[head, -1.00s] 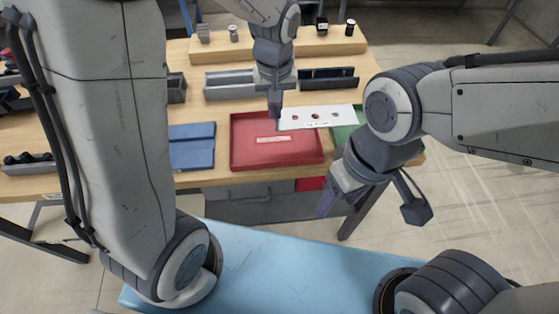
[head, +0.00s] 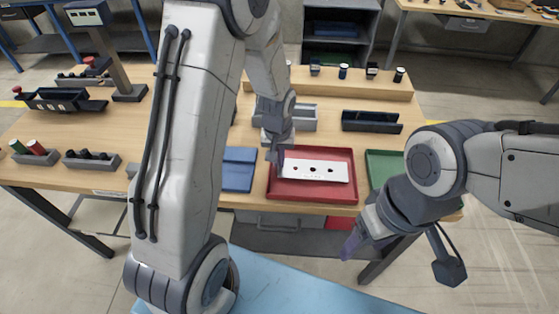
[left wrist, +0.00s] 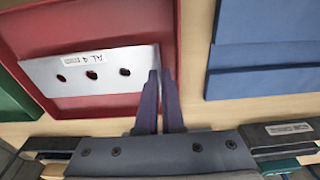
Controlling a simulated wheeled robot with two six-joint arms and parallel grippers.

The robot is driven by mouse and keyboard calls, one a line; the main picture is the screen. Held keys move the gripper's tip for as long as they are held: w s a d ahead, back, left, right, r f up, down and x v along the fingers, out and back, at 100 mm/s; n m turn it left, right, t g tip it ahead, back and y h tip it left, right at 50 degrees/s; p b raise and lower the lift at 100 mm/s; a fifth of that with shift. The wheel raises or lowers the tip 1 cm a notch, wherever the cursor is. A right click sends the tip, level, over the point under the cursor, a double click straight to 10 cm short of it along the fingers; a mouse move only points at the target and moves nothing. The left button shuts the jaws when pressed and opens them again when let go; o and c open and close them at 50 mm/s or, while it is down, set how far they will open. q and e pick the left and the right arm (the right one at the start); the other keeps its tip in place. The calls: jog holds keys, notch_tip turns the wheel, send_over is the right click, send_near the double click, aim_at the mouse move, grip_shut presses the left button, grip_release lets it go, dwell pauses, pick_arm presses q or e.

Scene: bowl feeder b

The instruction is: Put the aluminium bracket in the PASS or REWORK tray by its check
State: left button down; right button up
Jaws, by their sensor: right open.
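The aluminium bracket (head: 315,170) is a pale plate with dark holes in a row. The left wrist view shows a small label reading "AL 4" on it (left wrist: 100,72). My left gripper (head: 275,155) is shut on the bracket's end; its fingers (left wrist: 160,85) close on that edge. The bracket is over the red tray (head: 318,198); I cannot tell whether it touches the tray floor. The green tray (head: 388,176) is to the right, partly hidden by my right arm. My right gripper (head: 352,242) is open and empty, in front of the table.
A blue folded panel (head: 238,172) lies left of the red tray. Grey (head: 300,115) and dark (head: 371,121) holders stand behind the trays. A wooden ledge (head: 340,82) with small cylinders runs along the back. Button blocks and a dark bin stand at the left.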

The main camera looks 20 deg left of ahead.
pick_arm(q)
jog(key=shift+f, duration=0.65)
jog(key=shift+f, duration=0.25)
jog(key=c, duration=1.3)
grip_release()
jog(key=shift+r, duration=0.1)
